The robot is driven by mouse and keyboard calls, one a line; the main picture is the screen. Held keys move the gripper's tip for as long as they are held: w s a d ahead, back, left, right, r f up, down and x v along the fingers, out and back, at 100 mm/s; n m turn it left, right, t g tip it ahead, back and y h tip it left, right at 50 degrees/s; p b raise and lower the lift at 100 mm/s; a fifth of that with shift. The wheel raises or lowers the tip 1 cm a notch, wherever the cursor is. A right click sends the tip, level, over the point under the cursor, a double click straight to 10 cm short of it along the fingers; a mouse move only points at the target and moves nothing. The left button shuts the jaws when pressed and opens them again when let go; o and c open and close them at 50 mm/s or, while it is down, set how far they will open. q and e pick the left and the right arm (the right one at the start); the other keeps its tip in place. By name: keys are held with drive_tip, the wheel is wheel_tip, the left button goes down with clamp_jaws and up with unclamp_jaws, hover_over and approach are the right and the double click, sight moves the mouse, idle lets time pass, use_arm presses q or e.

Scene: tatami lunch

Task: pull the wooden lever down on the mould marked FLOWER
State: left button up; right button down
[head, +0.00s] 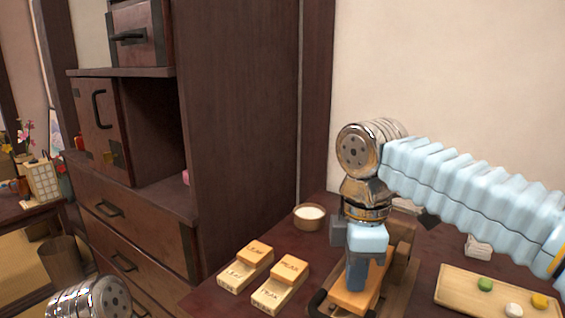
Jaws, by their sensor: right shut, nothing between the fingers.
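A darker brown block (400,240) of this device stands behind the gripper. The gripper and arm hide much of it, and I cannot tell which part is the lever. No FLOWER marking is readable. Two small pale wooden moulds, a left one (246,268) and a right one (281,285), carry other short words. My left gripper is out of view.
A bowl of white stuff (309,216) stands behind the moulds. A wooden tray (477,299) with green, white and yellow pieces lies at the right. A dark wooden cabinet (235,130) rises at the left. The table (325,245) has some bare room near the bowl.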

drive_tip(key=shift+f, duration=0.75)
idle(1.2)
wheel_tip(320, 180, up, 3)
drive_tip(key=p, duration=0.3)
drive_tip(key=shift+r+p, duration=0.45)
drive_tip(key=shift+r, duration=1.65)
